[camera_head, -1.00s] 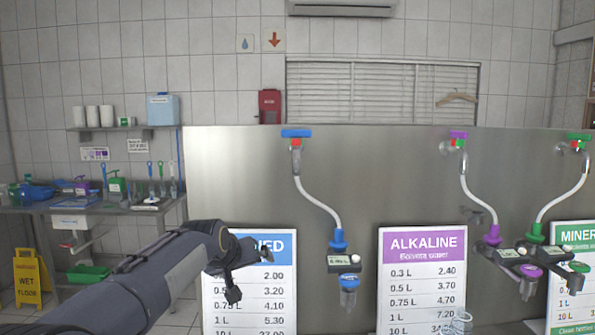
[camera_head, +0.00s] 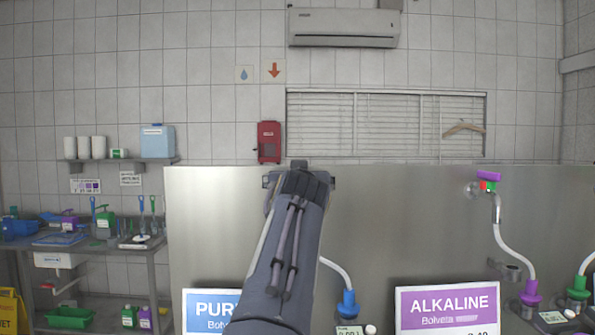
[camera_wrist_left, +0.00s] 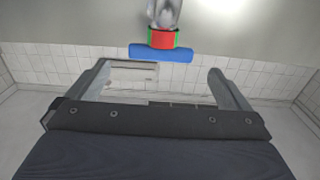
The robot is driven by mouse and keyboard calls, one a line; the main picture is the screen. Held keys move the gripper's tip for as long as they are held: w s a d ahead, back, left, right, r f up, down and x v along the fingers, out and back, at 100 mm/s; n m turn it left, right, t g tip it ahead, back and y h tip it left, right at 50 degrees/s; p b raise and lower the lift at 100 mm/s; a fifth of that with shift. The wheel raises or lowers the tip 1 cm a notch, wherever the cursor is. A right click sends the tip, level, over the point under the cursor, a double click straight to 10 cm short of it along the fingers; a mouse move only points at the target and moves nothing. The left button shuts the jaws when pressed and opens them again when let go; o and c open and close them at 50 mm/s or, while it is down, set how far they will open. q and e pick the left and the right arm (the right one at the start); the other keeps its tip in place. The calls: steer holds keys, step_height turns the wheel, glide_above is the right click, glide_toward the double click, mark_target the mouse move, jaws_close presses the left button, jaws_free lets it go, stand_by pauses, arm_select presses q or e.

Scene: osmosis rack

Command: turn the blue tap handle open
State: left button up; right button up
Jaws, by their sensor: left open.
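The blue tap handle (camera_wrist_left: 161,53) shows in the left wrist view as a blue bar beside a red and green collar (camera_wrist_left: 163,39) on a metal tap body. My left gripper (camera_wrist_left: 155,75) is open, with one finger to each side and the blue bar just beyond the fingertips, near the middle of the gap. I see no contact. In the head view my left gripper (camera_head: 299,172) and forearm cover the blue tap, so only its white hose (camera_head: 337,270) and lower blue fitting (camera_head: 347,302) show. My right gripper is in neither view.
The steel panel (camera_head: 420,225) stands behind the taps. A purple tap handle (camera_head: 489,175) is to the right, above the ALKALINE sign (camera_head: 447,308). The PURIFIED sign (camera_head: 212,308) is partly hidden by my arm. A side table (camera_head: 85,245) with tools stands at the left.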

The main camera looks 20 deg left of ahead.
arm_select(q)
steer(key=p+x, duration=0.2)
steer(key=x, duration=0.2)
steer(key=shift+w+a+r, duration=0.15)
steer(key=shift+w+a, duration=0.2)
steer(key=shift+w, duration=0.25)
steer(key=c, duration=0.9)
steer(key=shift+c, duration=0.2)
